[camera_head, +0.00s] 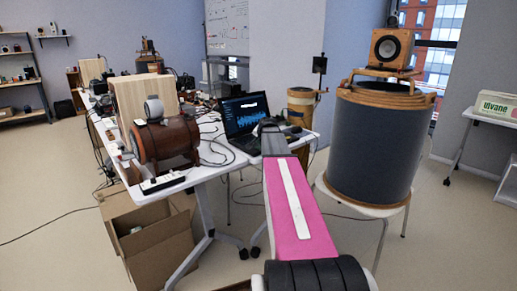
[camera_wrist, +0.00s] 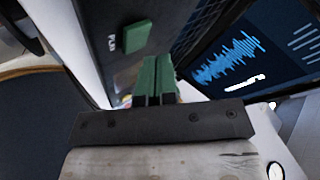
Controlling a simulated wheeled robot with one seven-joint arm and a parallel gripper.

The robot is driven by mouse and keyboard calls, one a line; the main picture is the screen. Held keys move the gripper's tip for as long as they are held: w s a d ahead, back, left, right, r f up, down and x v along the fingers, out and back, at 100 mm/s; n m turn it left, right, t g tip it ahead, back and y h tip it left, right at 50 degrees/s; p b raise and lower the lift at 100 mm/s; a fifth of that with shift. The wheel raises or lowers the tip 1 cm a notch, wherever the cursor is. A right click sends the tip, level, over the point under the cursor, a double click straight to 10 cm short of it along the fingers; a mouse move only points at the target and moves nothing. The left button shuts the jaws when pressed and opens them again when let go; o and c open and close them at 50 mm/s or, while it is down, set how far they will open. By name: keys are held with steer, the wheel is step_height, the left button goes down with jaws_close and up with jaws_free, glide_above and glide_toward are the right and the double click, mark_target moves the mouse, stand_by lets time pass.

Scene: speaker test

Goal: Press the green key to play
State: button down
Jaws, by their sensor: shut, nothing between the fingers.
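The green key (camera_wrist: 137,37) is a small raised block on a dark panel (camera_wrist: 99,24), with a short white label beside it. My gripper (camera_wrist: 157,62) shows its green fingers, closed together and empty. The fingertips are just below and slightly right of the key in the wrist view. A small gap shows between them in the picture; I cannot tell the depth. In the head view my gripper (camera_head: 268,126) reaches to the right side of the open laptop (camera_head: 244,118), and the key cannot be made out there.
The laptop screen (camera_wrist: 230,60) shows a blue waveform, close on the right. The white table (camera_head: 212,160) holds a wooden drum-shaped speaker (camera_head: 168,140) and cables. A large dark cylinder (camera_head: 372,145) stands on a stool at right. An open cardboard box (camera_head: 150,240) is on the floor.

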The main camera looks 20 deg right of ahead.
steer(key=shift+r, duration=0.1)
step_height(320, 180, up, 6)
steer(key=shift+f, duration=0.1)
stand_by(0.6)
